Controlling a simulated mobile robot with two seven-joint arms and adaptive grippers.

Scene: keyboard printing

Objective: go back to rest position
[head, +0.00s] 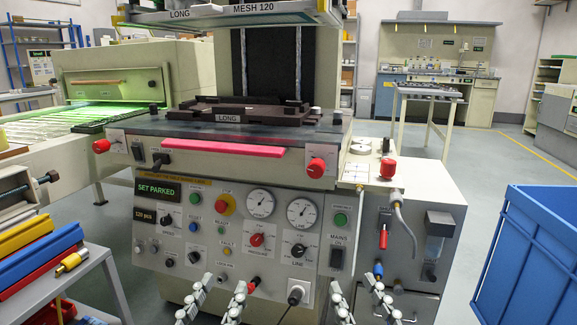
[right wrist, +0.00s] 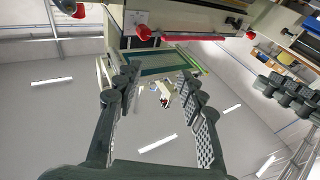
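My left gripper (head: 223,284) is at the bottom of the head view, in front of the lower part of the printing machine's panel. Its two fingers stand apart with nothing between them. My right gripper (head: 354,282) is further right at the same height, in front of the machine's lower right part. It is open and empty, and the right wrist view (right wrist: 158,76) shows its fingers wide apart. The left gripper's fingers also appear at the right of the right wrist view (right wrist: 284,91). The printing machine (head: 275,190) fills the middle of the head view.
A dark base plate (head: 235,113) labelled LONG lies on the machine, under a raised screen frame (head: 225,14). A pink bar (head: 205,147) runs along its front edge. A blue crate (head: 530,255) is at right. Coloured bars (head: 30,255) lie on a cart at left. Floor is open behind right.

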